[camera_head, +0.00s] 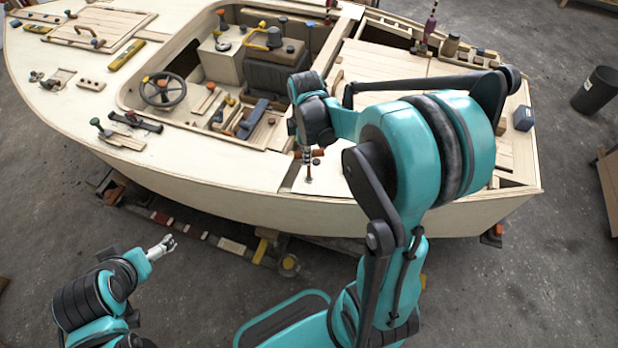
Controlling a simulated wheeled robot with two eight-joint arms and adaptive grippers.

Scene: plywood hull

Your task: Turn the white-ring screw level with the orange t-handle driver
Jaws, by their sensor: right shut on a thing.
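My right gripper (306,150) reaches down over the near side of the boat's deck, right of the cockpit. It is shut on the orange t-handle driver (308,158), whose orange bar shows just below the fingers. The driver's shaft points down, close to upright, to the pale deck. Its tip is near the deck surface; I cannot tell whether it touches a screw. The white-ring screw cannot be made out at this size. My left gripper (170,243) is off the boat at the lower left, empty, with its fingers apart.
The plywood boat (240,185) fills the upper middle. A steering wheel (163,89) and seat stand in the cockpit. Loose tools lie on the left deck. A dark bin (596,90) stands on the floor.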

